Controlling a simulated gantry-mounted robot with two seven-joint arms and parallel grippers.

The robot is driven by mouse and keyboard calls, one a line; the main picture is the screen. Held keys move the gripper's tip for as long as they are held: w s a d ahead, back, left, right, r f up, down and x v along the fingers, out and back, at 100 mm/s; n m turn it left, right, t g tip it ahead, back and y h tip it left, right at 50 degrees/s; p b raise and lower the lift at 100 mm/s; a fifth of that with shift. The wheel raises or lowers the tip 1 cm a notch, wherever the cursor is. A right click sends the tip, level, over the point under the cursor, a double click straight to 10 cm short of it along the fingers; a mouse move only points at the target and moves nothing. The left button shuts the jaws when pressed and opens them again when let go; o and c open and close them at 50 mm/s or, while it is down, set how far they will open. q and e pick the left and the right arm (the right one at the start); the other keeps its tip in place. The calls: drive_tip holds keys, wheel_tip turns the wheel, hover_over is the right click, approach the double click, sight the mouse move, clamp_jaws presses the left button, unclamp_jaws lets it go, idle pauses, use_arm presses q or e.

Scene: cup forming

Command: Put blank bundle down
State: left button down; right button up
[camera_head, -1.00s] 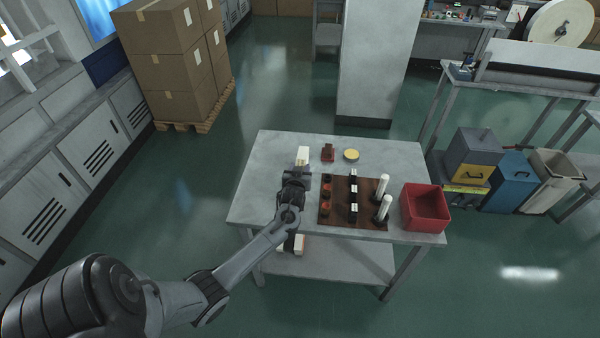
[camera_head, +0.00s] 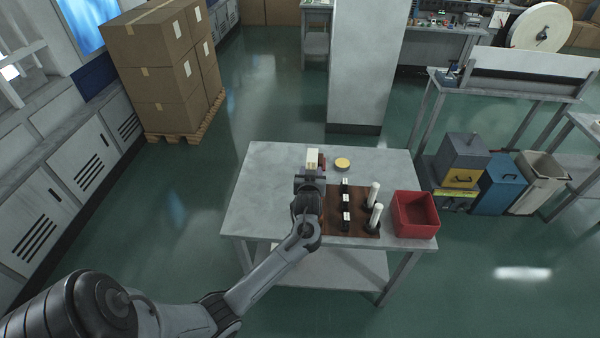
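My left gripper (camera_head: 311,171) reaches over the table (camera_head: 262,190) from the front left. It is shut on a small cream-white blank bundle (camera_head: 312,157), which sticks out beyond the fingers. The fingertips are small and partly hidden behind the wrist. I cannot tell whether the bundle touches the tabletop. A dark red block (camera_head: 322,162) shows just right of the bundle, mostly covered by it and the gripper. My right gripper is not in view.
A yellow disc (camera_head: 342,164) lies right of the bundle. A brown mat (camera_head: 334,222) carries several black-and-white pieces and two white upright cylinders (camera_head: 374,194). A red bin (camera_head: 415,214) stands at the table's right. The table's left part is bare.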

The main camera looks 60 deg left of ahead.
use_arm(q)
drive_tip(key=s+d+r+m+t+h, duration=0.2)
drive_tip(key=s+d+m+h, duration=0.15)
drive_tip(key=d, duration=0.75)
drive_tip(key=s+d+r+m+t+h, duration=0.2)
drive_tip(key=d+m+h, duration=0.15)
drive_tip(key=d, duration=0.85)
drive_tip(key=s+d+r+m+t+h, duration=0.1)
drive_tip(key=s+d+r+m+h, duration=0.25)
drive_tip(key=d, duration=0.75)
wheel_tip(320, 180, up, 18)
drive_tip(key=s+p, duration=0.1)
drive_tip(key=p, duration=2.7)
drive_tip(key=shift+s+f+h+p, duration=0.2)
drive_tip(key=shift+s+h+p, duration=0.15)
drive_tip(key=shift+h, duration=0.1)
drive_tip(key=shift+d, duration=0.1)
